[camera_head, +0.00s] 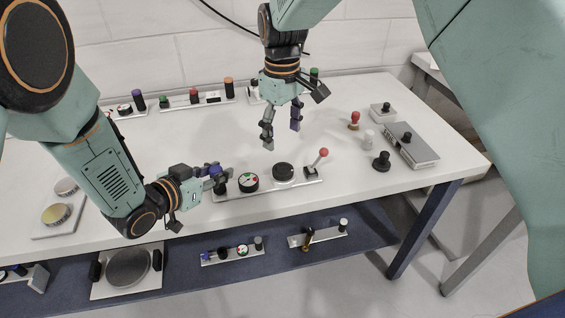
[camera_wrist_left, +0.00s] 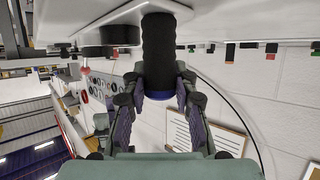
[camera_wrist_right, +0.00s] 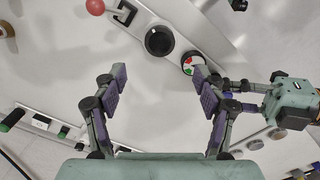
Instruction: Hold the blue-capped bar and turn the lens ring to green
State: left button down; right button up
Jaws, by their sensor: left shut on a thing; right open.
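My left gripper (camera_head: 220,176) is shut on the blue-capped bar, a dark upright post at the left end of a pale fixture plate (camera_head: 236,193). In the left wrist view the dark bar (camera_wrist_left: 158,48) with its blue cap (camera_wrist_left: 160,96) is between the fingers. Beside it on the plate are a small dial (camera_head: 248,182) with red and green marks and a round black ring-like knob (camera_head: 283,172). Which is the lens ring I cannot tell for certain. My right gripper (camera_head: 281,127) is open and empty above the knob. In the right wrist view the knob (camera_wrist_right: 159,41) and dial (camera_wrist_right: 188,65) lie beyond its fingers.
A red-ball lever (camera_head: 319,157) stands at the plate's right end. A red stamp-like piece (camera_head: 354,120), a black knob (camera_head: 381,161) and a grey box (camera_head: 415,149) are further right. More fixtures line the back edge and the lower shelf (camera_head: 355,237). The table's middle is clear.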

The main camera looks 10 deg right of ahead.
aim_at(282, 168)
notch_tip(282, 168, down, 10)
jog(key=shift+r, duration=0.1)
jog(key=shift+c, duration=0.4)
jog(key=c, duration=1)
jog(key=shift+c, duration=0.3)
